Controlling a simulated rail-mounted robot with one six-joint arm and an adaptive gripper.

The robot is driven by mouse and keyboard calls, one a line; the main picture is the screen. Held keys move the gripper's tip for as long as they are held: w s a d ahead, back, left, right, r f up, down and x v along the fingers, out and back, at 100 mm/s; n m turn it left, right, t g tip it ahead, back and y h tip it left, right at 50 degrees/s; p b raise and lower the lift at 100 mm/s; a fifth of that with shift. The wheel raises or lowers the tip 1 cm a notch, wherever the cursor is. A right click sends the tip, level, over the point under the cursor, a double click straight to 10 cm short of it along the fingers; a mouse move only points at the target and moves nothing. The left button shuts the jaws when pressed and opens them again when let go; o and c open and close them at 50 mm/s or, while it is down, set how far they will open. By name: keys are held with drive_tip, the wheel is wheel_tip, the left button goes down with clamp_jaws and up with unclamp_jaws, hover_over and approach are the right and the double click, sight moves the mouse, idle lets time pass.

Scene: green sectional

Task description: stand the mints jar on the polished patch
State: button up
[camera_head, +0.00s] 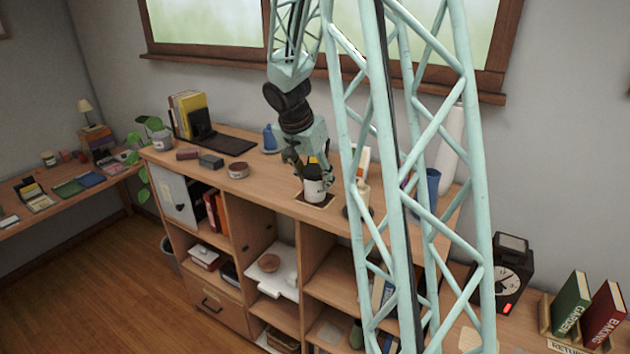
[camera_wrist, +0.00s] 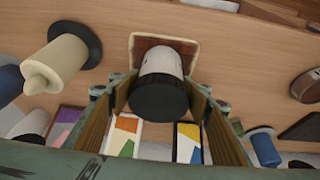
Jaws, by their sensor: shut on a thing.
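The mints jar is a white jar (camera_head: 314,189) with a dark lid and a dark mark on its label. My gripper (camera_head: 308,170) is shut around its upper part from above. In the wrist view, the black lid of the jar (camera_wrist: 159,98) sits between the two fingers of my gripper (camera_wrist: 160,96). The polished patch (camera_head: 326,203) is a brown square with a pale border on the cabinet top. The patch (camera_wrist: 188,47) also shows behind the jar's base in the wrist view. The jar looks upright over the patch. I cannot tell whether its base touches.
A cream bottle (camera_wrist: 62,62) with a dark base stands beside the patch. A round reddish tin (camera_head: 238,170), a blue bell-shaped thing (camera_head: 270,138) and a blue cup (camera_head: 428,186) share the cabinet top. Colourful cartons (camera_wrist: 124,132) stand close to the fingers. The cabinet's front edge is near the patch.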

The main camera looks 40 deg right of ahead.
drive_tip(key=o, duration=1)
drive_tip(key=shift+c, duration=0.2)
drive_tip(key=shift+r+p, duration=0.2)
drive_tip(key=shift+p, duration=0.2)
drive_tip(key=shift+r, duration=0.25)
drive_tip(key=v, duration=1.1)
drive_tip(key=shift+a, duration=0.25)
drive_tip(key=shift+s+r, duration=0.1)
drive_tip(key=shift+r, duration=0.05)
